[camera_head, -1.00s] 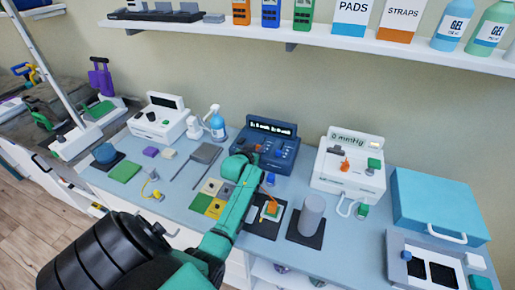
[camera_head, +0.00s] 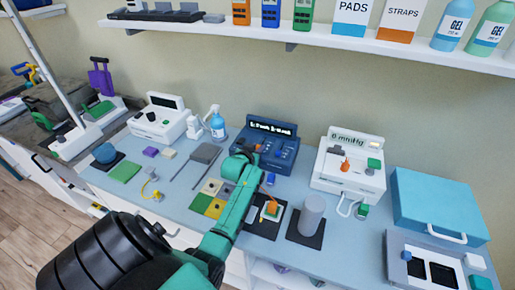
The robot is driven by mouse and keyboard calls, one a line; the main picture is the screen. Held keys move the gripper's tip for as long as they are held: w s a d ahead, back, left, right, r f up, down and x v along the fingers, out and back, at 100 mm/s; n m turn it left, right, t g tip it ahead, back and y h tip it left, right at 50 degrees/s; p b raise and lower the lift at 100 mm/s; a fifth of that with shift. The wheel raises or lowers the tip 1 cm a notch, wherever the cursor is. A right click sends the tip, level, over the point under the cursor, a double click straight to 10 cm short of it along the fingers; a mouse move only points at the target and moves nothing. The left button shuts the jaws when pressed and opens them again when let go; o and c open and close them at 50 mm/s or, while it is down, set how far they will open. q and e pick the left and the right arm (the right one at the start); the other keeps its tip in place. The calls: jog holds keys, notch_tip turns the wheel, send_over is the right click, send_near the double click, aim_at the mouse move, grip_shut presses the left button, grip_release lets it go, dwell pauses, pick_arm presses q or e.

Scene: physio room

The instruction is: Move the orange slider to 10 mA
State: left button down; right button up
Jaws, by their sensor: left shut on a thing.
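The dark blue stimulator unit (camera_head: 284,160) stands on the bench against the wall, with a lit display (camera_head: 272,128) whose small text I cannot read surely. A small bit of the orange slider (camera_head: 258,148) shows on its left part, at the tip of my left gripper. My left gripper (camera_head: 250,154) reaches over the front left of the unit and is shut on the orange slider; its fingers hide most of the slider and its scale. My right gripper is not in view.
A white pressure unit (camera_head: 348,172) stands to the right, a spray bottle (camera_head: 217,124) to the left. Below my left arm are coloured pads (camera_head: 201,202) and an orange-topped item on a black mat (camera_head: 265,225). A grey cylinder (camera_head: 312,214) stands close by.

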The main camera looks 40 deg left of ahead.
pick_arm(q)
jog(key=shift+w+a+b, duration=0.3)
jog(key=shift+w+b, duration=0.3)
jog(key=shift+w, duration=0.4)
jog(key=c, duration=0.7)
grip_release()
jog(key=shift+s, duration=0.1)
jog(key=shift+s, duration=0.1)
jog(key=b+v, duration=0.1)
jog(key=v, duration=1.3)
jog(key=shift+s+d+r, duration=0.1)
jog(key=shift+s+r, duration=0.05)
